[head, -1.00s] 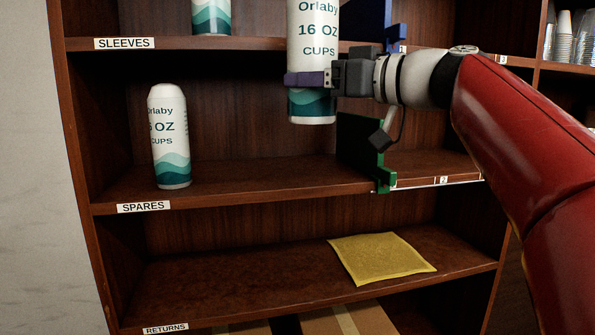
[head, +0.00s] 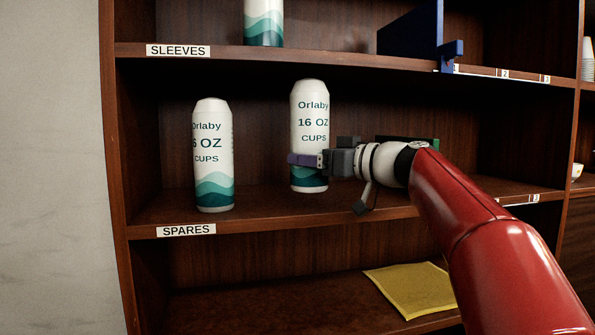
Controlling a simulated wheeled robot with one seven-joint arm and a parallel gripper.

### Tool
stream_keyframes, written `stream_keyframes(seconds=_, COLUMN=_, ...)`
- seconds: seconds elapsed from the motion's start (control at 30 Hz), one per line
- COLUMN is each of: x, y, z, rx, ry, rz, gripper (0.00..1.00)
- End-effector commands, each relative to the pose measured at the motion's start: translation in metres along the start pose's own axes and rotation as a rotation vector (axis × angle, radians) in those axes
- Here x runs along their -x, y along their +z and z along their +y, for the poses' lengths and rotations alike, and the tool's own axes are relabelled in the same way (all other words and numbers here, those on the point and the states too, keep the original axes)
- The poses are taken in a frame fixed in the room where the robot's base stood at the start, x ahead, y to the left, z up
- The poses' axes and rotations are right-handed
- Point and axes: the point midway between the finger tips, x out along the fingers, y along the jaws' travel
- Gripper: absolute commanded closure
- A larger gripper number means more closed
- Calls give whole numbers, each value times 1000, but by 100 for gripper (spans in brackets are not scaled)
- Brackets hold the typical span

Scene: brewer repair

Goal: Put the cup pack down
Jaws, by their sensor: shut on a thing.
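The cup pack (head: 310,115) is a white cylinder with teal waves, marked "Orlaby 16 OZ CUPS". It is upright at the SPARES shelf (head: 280,215), right of centre in the head view. My gripper (head: 306,160) is shut on its lower half from the right. The pack's base is close to the shelf board; I cannot tell whether it touches. A second, like pack (head: 213,150) stands on the same shelf to the left, with a clear gap between the two.
The SLEEVES shelf (head: 300,57) is above, with another pack (head: 264,22) and a blue divider (head: 425,38). A green divider (head: 434,145) is partly hidden behind my arm. A yellow padded envelope (head: 412,289) lies on the shelf below. The shelf between the two packs is free.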

Motion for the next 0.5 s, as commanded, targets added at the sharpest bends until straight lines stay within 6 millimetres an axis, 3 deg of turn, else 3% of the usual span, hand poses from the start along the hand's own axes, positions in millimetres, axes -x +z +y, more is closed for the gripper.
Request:
stream_keyframes(seconds=0.1, x=-27, y=-3, z=-1, rx=0, ry=-4, rz=1, gripper=66)
stream_keyframes(seconds=0.2, x=-39, y=-2, z=0, rx=1, ry=-1, rz=2, gripper=66)
stream_keyframes(seconds=0.37, x=-45, y=3, z=0, rx=0, ry=1, rz=1, gripper=66)
stream_keyframes(seconds=0.5, x=-45, y=23, z=0, rx=-2, ry=1, rz=0, gripper=66)
